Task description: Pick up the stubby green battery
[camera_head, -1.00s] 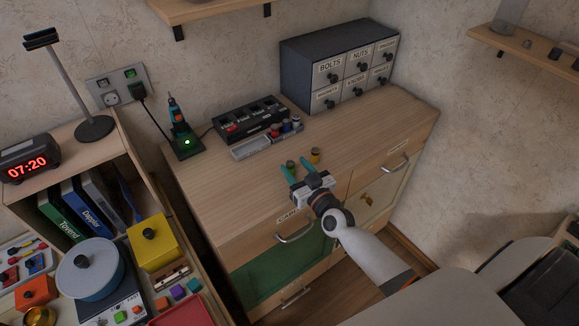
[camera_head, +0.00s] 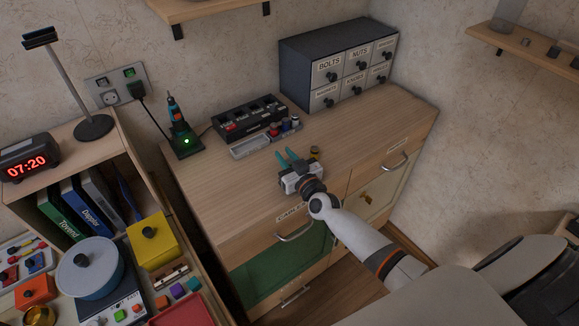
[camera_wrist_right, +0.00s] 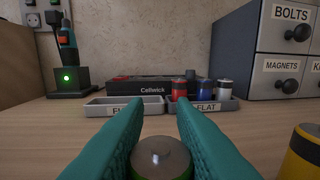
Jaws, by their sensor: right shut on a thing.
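The stubby green battery (camera_wrist_right: 160,158) shows in the right wrist view as a silver end cap with a green edge. It sits between the two teal fingers of my right gripper (camera_head: 287,157), which is shut on it. In the head view the battery is mostly hidden by the fingers. The gripper is low over the cabinet top; I cannot tell whether the battery touches the wood. My left gripper is not in view.
A yellow battery (camera_wrist_right: 301,154) stands close on the right. Behind are the battery tray (camera_wrist_right: 205,104) with several batteries, the black Cellwick charger (camera_head: 250,118) and the labelled drawer unit (camera_head: 340,65). A screwdriver stand (camera_head: 184,142) is at left. The wood at front left is clear.

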